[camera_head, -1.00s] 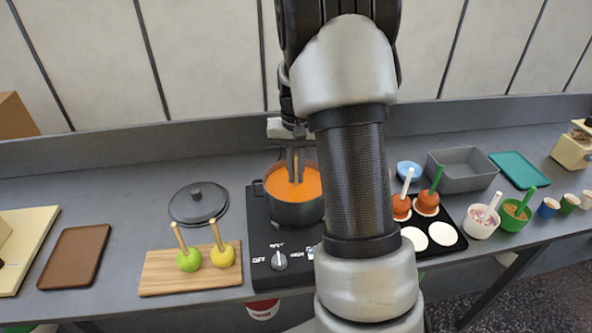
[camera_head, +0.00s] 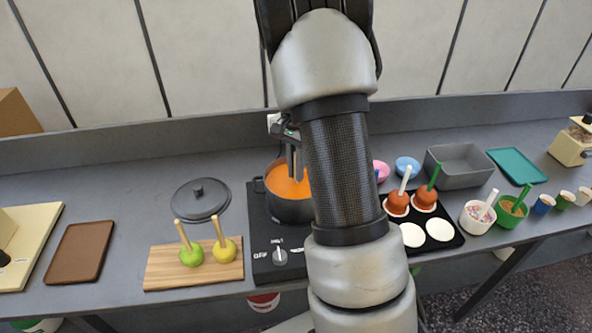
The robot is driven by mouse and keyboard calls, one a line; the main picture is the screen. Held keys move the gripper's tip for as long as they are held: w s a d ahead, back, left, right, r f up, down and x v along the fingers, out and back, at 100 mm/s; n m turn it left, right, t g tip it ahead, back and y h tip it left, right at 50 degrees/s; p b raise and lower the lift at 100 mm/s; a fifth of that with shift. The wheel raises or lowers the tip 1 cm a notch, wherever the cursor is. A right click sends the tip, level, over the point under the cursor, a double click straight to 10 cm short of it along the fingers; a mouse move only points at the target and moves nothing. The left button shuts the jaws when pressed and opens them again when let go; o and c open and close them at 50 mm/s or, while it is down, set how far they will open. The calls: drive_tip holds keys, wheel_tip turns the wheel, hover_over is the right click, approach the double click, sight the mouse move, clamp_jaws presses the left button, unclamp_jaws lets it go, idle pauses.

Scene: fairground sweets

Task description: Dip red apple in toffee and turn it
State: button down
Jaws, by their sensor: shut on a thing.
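The dark pot (camera_head: 289,211) stands on the black hob and holds orange toffee (camera_head: 282,183). My gripper (camera_head: 294,177) points down into the pot, low over the toffee, shut on what looks like a thin stick. The red apple itself is not seen; the toffee and my arm hide what is below the fingers. My arm also covers the pot's right side. Two toffee-coated apples, one with a white stick (camera_head: 399,200) and one with a green stick (camera_head: 426,197), stand on the black tray at right.
A wooden board (camera_head: 165,278) holds a green apple (camera_head: 191,256) and a yellow apple (camera_head: 224,250). A lid (camera_head: 200,200) lies left of the hob. The tray has two free white discs (camera_head: 440,230). Topping cups (camera_head: 477,220) and a grey bin (camera_head: 465,177) stand at right.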

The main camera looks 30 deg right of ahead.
drive_tip(key=n, duration=0.4)
drive_tip(key=shift+f+b, duration=0.1)
drive_tip(key=shift+b, duration=0.3)
drive_tip(key=n, duration=0.3)
drive_tip(key=shift+r, duration=0.25)
drive_tip(key=shift+r+p, duration=2.85)
drive_tip(key=shift+r, duration=1.3)
drive_tip(key=shift+r, duration=0.1)
drive_tip(key=shift+r, duration=2.9)
